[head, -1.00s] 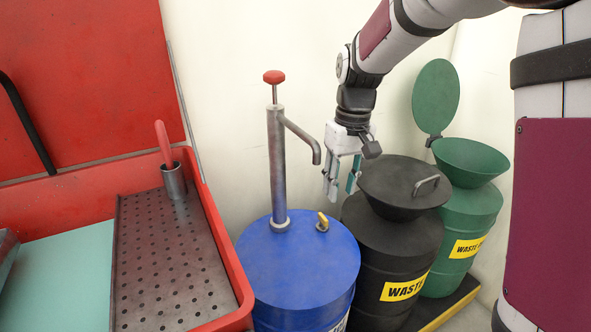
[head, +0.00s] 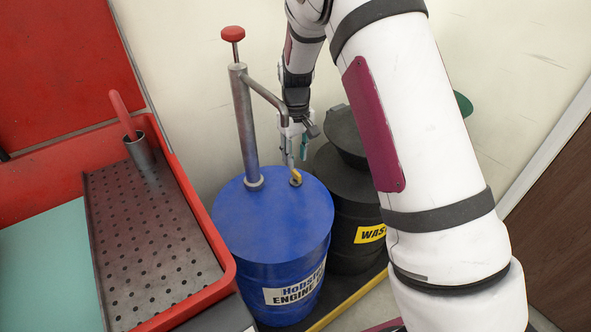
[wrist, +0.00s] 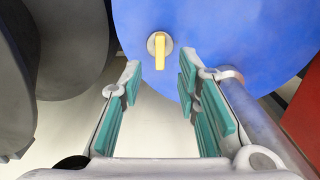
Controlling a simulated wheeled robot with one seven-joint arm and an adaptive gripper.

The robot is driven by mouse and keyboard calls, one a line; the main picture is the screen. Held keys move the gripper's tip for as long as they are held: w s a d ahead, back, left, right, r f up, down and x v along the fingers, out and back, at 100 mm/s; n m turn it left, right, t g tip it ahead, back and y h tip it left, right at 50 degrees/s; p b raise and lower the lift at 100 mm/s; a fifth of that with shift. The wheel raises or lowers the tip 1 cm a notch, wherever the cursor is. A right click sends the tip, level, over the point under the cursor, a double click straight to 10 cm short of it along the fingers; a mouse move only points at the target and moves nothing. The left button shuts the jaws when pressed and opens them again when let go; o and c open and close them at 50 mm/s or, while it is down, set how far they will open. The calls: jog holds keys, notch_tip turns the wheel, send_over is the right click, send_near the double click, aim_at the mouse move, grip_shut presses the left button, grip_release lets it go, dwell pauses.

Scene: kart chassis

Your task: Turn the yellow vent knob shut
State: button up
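The yellow vent knob (head: 296,177) stands on a small round metal fitting on top of the blue drum (head: 240,220). In the wrist view the knob (wrist: 160,52) is a narrow yellow lever on the blue drum top (wrist: 210,25), lying roughly in line with the gripper's middle. My gripper (head: 291,158) is beside and just above the knob. In the wrist view my gripper (wrist: 158,80) is open, with green pads apart and nothing between them; the knob shows beyond the fingertips. In the head view the fingers partly overlap the knob, so contact cannot be told.
A metal hand pump (head: 243,125) with a red top rises from the drum, its spout close to my gripper. Its pipe (wrist: 250,115) runs right of the fingers. A black waste drum (head: 345,215) stands right. A red parts washer (head: 215,245) is left.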

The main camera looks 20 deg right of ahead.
aim_at(296, 172)
jog(key=shift+f+b, duration=0.35)
jog(key=shift+f, duration=2.4)
jog(key=shift+c, duration=0.6)
grip_shut()
